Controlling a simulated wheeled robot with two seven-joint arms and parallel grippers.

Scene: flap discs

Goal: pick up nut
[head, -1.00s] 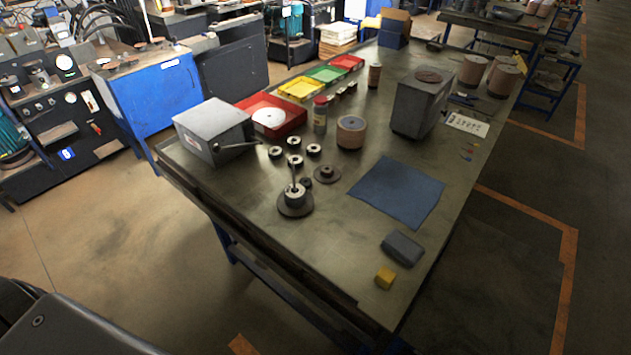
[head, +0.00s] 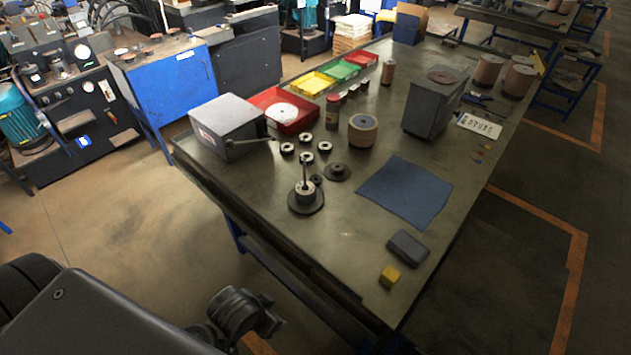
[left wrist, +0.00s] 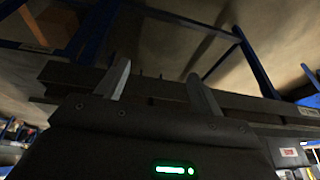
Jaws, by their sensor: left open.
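A small dark ring (head: 316,180), which looks like the nut, lies on the workbench (head: 350,250) beside a spindle stand (head: 306,196) with an upright post. It is too small to make out its shape. My left gripper (left wrist: 160,70) is open and empty in the left wrist view, with the bench's edge and blue frame beyond its fingers. In the head view my left arm comes in at the bottom left, below and outside the bench's near edge, well away from the ring. My right gripper is not in view.
A grey box with a lever (head: 228,128) is to the left.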

